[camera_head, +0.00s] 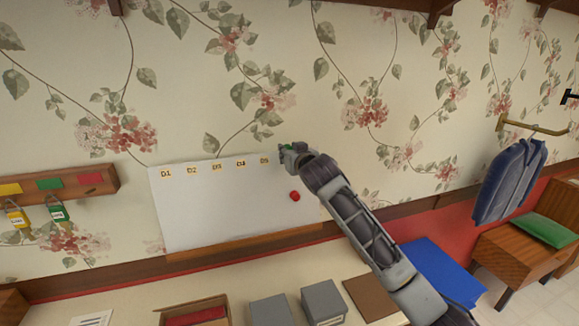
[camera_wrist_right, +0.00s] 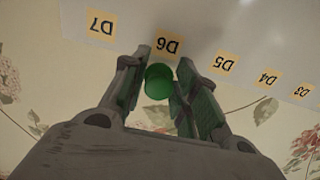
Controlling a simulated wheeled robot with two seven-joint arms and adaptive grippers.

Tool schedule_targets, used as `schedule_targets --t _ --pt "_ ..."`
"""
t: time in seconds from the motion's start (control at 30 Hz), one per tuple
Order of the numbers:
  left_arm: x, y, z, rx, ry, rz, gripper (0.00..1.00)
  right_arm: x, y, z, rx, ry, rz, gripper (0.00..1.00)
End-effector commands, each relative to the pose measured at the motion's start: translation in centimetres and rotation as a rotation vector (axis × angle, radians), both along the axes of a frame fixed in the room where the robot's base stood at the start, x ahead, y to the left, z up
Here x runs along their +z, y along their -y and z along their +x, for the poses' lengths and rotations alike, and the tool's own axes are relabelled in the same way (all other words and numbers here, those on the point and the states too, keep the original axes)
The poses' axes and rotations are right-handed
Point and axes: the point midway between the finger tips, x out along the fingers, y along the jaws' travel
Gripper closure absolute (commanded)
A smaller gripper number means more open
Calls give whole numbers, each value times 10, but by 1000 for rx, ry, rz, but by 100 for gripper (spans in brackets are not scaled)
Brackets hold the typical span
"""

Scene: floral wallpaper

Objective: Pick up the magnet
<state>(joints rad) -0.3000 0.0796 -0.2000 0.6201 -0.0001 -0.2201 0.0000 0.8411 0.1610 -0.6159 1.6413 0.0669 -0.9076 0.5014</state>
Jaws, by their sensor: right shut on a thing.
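A white board (camera_head: 205,215) with yellow labels along its top edge is on the wallpapered wall. A round red magnet (camera_head: 294,196) sits on the board's right part. My right gripper (camera_head: 284,148) is at the board's top edge, just right of label D5. In the right wrist view my right gripper (camera_wrist_right: 158,88) is shut on a round green magnet (camera_wrist_right: 158,80), held between its fingertips by label D6 (camera_wrist_right: 168,45). Whether the magnet touches the board is unclear. The board's upper right corner is hidden behind my arm in the head view. My left gripper is not in view.
Below the board are a wooden ledge (camera_head: 240,245), grey boxes (camera_head: 323,302), an open box (camera_head: 195,311) and a blue flat thing (camera_head: 440,268). A key rack (camera_head: 60,188) with padlocks is at left. A garment (camera_head: 508,180) hangs at right.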

Motion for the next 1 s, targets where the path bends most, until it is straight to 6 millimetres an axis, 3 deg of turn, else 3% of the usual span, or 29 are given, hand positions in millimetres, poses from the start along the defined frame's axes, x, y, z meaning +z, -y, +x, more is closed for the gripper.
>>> schedule_targets --t 0.3,1.0 --pt "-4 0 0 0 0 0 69 26 0 0 0 0 0 87" --pt "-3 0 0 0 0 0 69 26 0 0 2 -2 3 87"
